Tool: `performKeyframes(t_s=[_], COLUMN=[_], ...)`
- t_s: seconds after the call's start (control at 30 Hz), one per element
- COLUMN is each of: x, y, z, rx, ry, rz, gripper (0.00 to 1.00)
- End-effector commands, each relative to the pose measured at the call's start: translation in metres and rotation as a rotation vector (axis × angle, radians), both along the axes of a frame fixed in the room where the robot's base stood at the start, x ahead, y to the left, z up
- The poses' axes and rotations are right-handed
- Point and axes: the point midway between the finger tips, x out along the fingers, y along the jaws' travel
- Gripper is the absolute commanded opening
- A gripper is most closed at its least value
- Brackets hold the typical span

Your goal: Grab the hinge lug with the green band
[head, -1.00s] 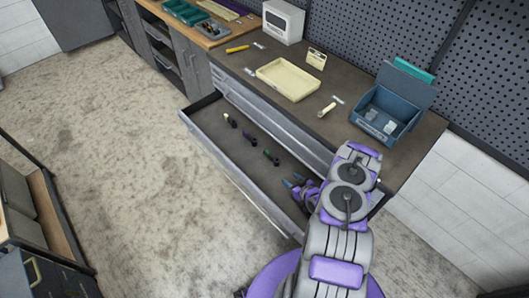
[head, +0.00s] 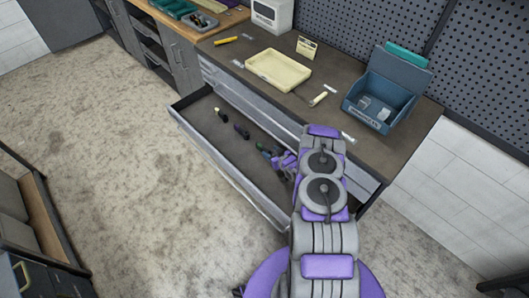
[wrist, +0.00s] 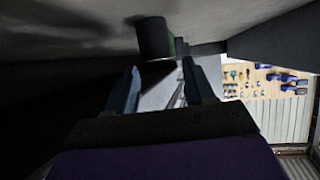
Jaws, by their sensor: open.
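The hinge lug with the green band (head: 261,147) lies in the open drawer, nearest to my gripper of the lugs there. My gripper (head: 273,155) is low in the drawer, just right of this lug, and partly hides that area. In the wrist view my gripper (wrist: 160,68) is open, with its two fingers apart and nothing between them. A dark cylindrical end with a little green beside it, seemingly the same lug (wrist: 154,39), shows just beyond the fingertips. I cannot tell whether they touch.
The open drawer (head: 196,146) also holds a lug with a pale band (head: 220,113) and one with a purplish band (head: 242,131). The worktop above carries a cream tray (head: 279,70) and a blue open box (head: 385,98).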

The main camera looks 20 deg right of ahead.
Motion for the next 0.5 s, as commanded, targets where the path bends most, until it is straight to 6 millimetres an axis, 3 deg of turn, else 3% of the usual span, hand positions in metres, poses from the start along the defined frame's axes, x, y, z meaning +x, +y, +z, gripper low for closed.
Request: performKeyframes(t_s=[0.2, 0.5], x=[0.026, 0.033], y=[0.009, 0.008], z=[-0.013, -0.014], rx=[-0.005, -0.003], ry=[-0.003, -0.004], rz=[0.004, 0.002], gripper=[0.54, 0.54])
